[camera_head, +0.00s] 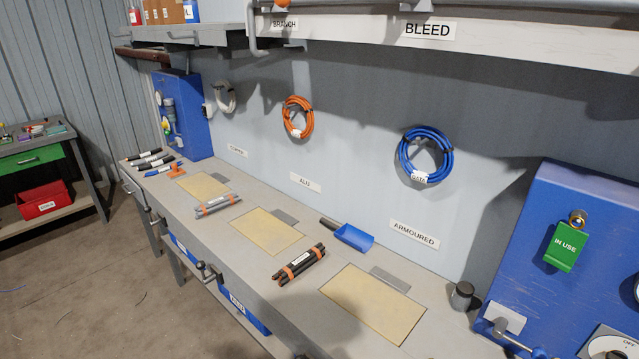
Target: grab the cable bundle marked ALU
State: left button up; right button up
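A sign reading ALU (305,183) is on the wall behind the middle tan mat (267,231). A grey cable bundle with orange bands (217,205) lies on the bench between the left and middle mats. A black cable bundle with orange bands (300,264) lies between the middle and right mats. Each has a pale tag, too small to read, so I cannot tell which is marked ALU. Neither gripper is in view.
An ARMOURED sign (414,233) is behind the right mat (373,303). A blue scoop (353,237) lies near the wall. Markers (150,161) lie at the far left end. A grey cup (462,295) and a blue panel (590,255) stand right. A shelf (480,38) overhangs. The mats are bare.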

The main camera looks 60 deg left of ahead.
aim_at(230, 200)
jog(key=u, duration=2.1)
jog(key=i+j, duration=0.25)
jog(key=j, duration=0.15)
jog(key=i+j, duration=0.25)
jog(key=j, duration=0.2)
jog(key=i+j+z, duration=0.1)
jog(key=i+j, duration=0.15)
jog(key=j, duration=0.15)
